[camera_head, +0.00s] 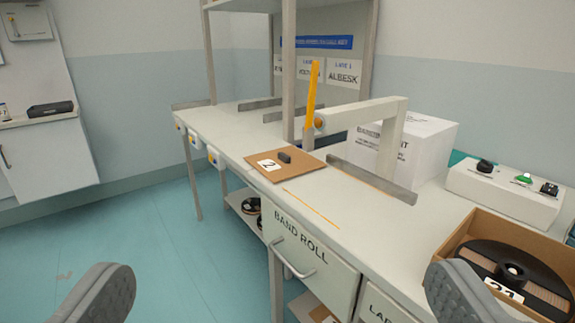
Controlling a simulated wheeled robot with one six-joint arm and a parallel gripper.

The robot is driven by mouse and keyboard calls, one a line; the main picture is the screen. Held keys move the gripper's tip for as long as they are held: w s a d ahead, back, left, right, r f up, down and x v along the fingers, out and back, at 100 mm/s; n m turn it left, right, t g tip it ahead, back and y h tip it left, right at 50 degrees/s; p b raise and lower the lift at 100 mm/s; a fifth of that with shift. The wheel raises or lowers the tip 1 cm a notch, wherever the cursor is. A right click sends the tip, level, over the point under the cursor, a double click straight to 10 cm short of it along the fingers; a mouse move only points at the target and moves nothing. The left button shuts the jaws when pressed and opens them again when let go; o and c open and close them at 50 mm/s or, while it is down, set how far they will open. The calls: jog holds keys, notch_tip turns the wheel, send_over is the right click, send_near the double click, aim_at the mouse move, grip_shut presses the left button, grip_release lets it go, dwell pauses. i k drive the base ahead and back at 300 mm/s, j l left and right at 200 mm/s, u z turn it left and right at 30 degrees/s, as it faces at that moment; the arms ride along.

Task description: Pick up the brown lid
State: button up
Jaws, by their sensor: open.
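The brown lid (274,174) is a flat square board with a dark knob on top and a white label reading "2". It lies flat on the pale workbench (345,228), near its front edge and left of a metal rail. My gripper (278,293) is open and empty. Its two grey fingers show at the bottom left and bottom right of the view, well apart. The lid stands beyond them, between and above the fingers in the picture, and nothing touches it.
A frame with an orange lever (313,92) rises behind the lid. A metal rail (371,179) is at its right. A box with a black reel (515,275) stands front right, near a control box (505,191). A drawer (308,268) is below. Blue floor at left is clear.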

aim_at(282, 164)
jog(key=i+l, duration=0.1)
jog(key=i, duration=1.5)
jog(key=u, duration=0.05)
